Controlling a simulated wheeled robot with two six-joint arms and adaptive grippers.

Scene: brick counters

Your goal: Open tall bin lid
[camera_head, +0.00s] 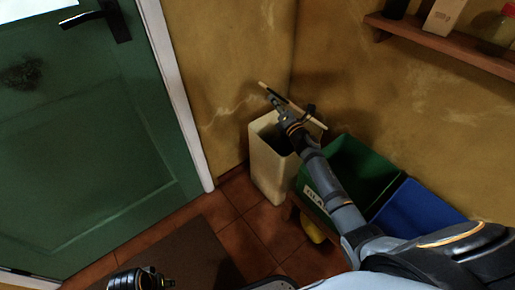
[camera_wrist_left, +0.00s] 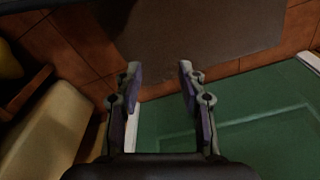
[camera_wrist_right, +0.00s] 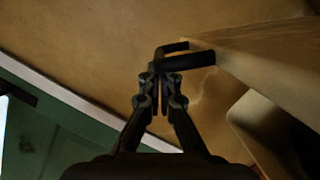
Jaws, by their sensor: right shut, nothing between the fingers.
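The tall cream bin (camera_head: 268,175) stands in the corner with its mouth uncovered at the top. Its lid (camera_head: 268,90) is raised and shows nearly edge-on above the bin. My right gripper (camera_head: 275,100) is at the raised lid. In the right wrist view its fingers (camera_wrist_right: 162,80) are shut with nothing between them, close to a dark bar-shaped handle (camera_wrist_right: 188,61) on the lid (camera_wrist_right: 265,65). I cannot tell whether they touch it. My left gripper shows low in the head view (camera_head: 140,279); in the left wrist view its fingers (camera_wrist_left: 158,82) are apart and empty.
A green bin (camera_head: 362,165) and a blue bin (camera_head: 420,210) stand right of the tall bin, under my right arm. A shelf (camera_head: 440,42) is on the right wall. A green door (camera_head: 90,140) is at left. A brown mat (camera_head: 165,250) lies on the tiled floor.

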